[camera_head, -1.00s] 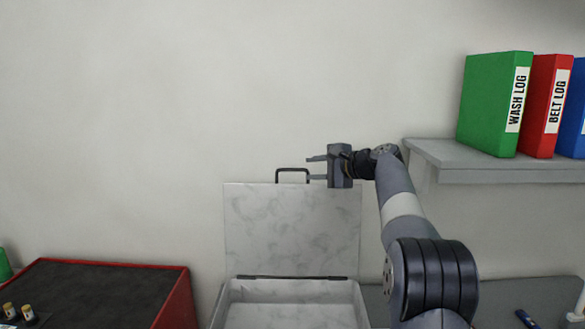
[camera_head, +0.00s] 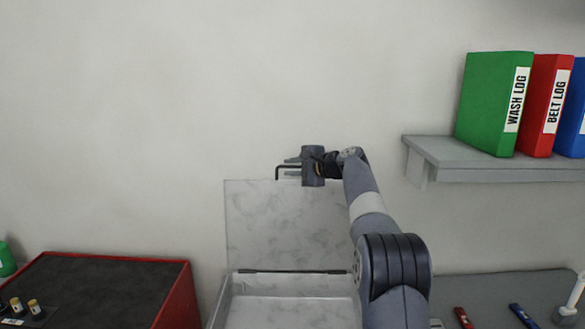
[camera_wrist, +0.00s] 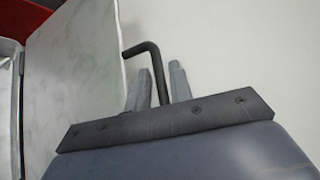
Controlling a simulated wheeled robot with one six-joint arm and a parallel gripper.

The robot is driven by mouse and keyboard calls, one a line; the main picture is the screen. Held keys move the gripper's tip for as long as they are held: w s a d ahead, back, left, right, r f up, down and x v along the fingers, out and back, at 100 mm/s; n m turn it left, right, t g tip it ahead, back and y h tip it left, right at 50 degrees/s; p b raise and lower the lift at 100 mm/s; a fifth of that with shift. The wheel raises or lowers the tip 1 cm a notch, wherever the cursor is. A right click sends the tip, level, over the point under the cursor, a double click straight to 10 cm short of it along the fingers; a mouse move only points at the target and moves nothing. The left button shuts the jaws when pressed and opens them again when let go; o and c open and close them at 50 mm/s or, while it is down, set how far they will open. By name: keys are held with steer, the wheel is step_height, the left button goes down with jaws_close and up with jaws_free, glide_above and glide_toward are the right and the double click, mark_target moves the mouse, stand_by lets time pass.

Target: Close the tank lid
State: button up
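The tank lid (camera_head: 285,225) is a pale marbled panel standing upright, hinged at the back of the open tank (camera_head: 290,311). It also shows at the left of the wrist view (camera_wrist: 70,65). A dark bent handle (camera_head: 278,168) rises from the lid's top edge. My gripper (camera_head: 291,166) is at the handle from the right, its two fingers apart. In the wrist view the handle (camera_wrist: 147,48) passes between the open fingers (camera_wrist: 160,78), with a gap seen around it. The handle's right part is hidden by my gripper in the head view.
A grey shelf (camera_head: 490,161) with green (camera_head: 490,105), red (camera_head: 545,105) and blue binders is on the wall at right. A red-edged dark-topped unit (camera_head: 100,285) stands at left. A grey counter (camera_head: 470,290) holds small red and blue items. The wall above the lid is clear.

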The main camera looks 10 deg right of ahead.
jaws_close()
steer(key=shift+s+f, duration=0.1)
stand_by(0.3)
